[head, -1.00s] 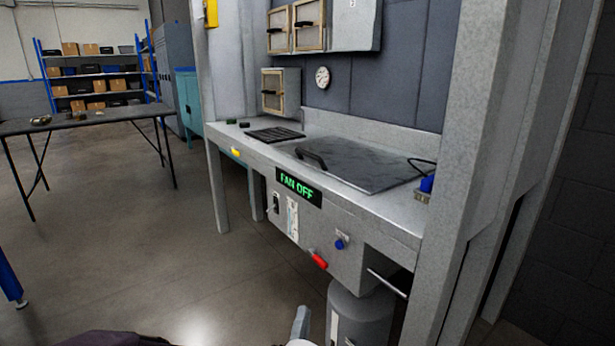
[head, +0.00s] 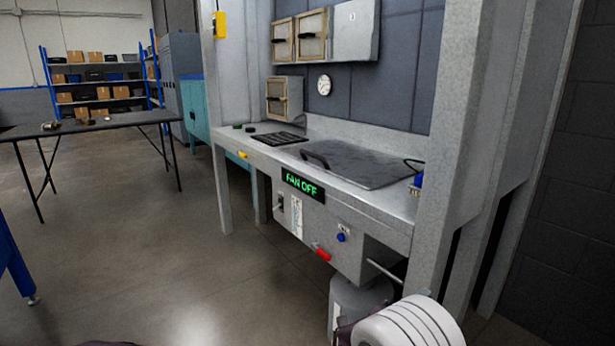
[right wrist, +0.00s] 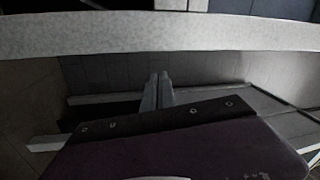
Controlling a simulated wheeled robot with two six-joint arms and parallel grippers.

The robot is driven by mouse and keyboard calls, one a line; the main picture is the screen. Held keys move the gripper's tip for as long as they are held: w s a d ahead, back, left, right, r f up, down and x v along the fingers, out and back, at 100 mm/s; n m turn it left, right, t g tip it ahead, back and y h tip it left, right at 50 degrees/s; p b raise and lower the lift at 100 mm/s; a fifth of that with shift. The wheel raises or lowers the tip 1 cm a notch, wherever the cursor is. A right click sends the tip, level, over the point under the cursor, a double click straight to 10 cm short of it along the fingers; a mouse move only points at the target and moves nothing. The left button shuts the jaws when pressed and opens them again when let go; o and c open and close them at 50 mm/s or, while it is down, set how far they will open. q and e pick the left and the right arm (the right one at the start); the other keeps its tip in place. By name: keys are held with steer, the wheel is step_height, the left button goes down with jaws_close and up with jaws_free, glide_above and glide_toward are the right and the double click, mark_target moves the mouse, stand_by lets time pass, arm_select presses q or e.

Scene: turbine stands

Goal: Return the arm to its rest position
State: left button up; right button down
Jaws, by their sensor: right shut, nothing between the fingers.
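My right arm shows in the head view as a white ringed link at the bottom, right of the middle, in front of the workbench. My right gripper (right wrist: 157,92) shows in the right wrist view with its two grey fingers together and nothing between them. A pale grey beam crosses that view above the fingertips; I cannot tell whether they are apart from it. The fingers of my left gripper are not seen.
A grey workbench (head: 400,218) with a FAN OFF display (head: 303,185) and a red handle (head: 322,253) stands close ahead. A grey cylinder (head: 350,305) stands under it. A dark table (head: 90,125) is at the left. The floor between is clear.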

steer(key=s+d+f+m+g+y, duration=0.2)
steer(key=s+d+f+m+g, duration=0.2)
steer(key=s+d+m+g, duration=0.4)
steer(key=s+d+f+m+g+y, duration=0.1)
steer(key=s+d+f+m+g, duration=0.4)
steer(key=s+m, duration=0.45)
steer(key=s+a+f+m+y, duration=0.3)
steer(key=a+f+m+y, duration=0.15)
steer(key=a+m, duration=0.35)
steer(key=s+a+f+m+y, duration=0.35)
steer(key=a+m+y, duration=0.2)
steer(key=m, duration=0.35)
steer(key=w+a+f+m+t+y, duration=0.25)
steer(key=w+a+m, duration=0.35)
steer(key=m, duration=0.5)
step_height(320, 180, up, 38)
steer(key=p, duration=3.7)
steer(key=shift+w+d+m+y, duration=0.15)
steer(key=shift+m+y, duration=0.2)
